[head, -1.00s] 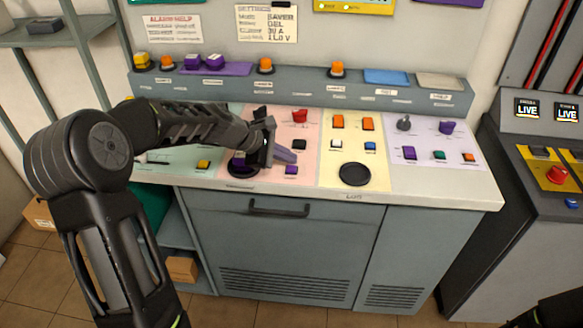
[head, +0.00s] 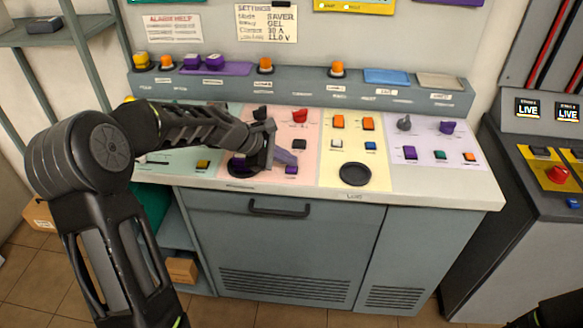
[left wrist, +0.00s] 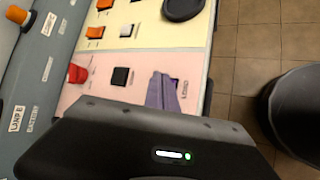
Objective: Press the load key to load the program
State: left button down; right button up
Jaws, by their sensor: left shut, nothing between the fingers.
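The panel's pink section (head: 272,135) holds a small purple key (head: 291,170) near its front edge. My left gripper (head: 287,160) is shut and empty, its fingertips just above and behind this key. In the left wrist view the shut fingertips (left wrist: 162,92) cover most of the purple key (left wrist: 174,84), with a small label beside it too blurred to read surely. I cannot tell whether the tips touch the key.
The pink section also has a red control (head: 299,116) and a black key (head: 299,144). The yellow section to the right has orange keys (head: 339,121) and a black round dish (head: 355,174).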

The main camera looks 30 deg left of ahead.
aim_at(288, 169)
pick_arm(q)
jog(key=shift+f+b, duration=0.4)
jog(key=shift+f, duration=0.15)
jog(key=shift+r, duration=0.1)
dwell(0.5)
jog(key=shift+r+p, duration=0.8)
jog(key=shift+r, duration=0.05)
notch_tip(288, 169, up, 5)
jog(key=p, duration=0.4)
dwell(0.8)
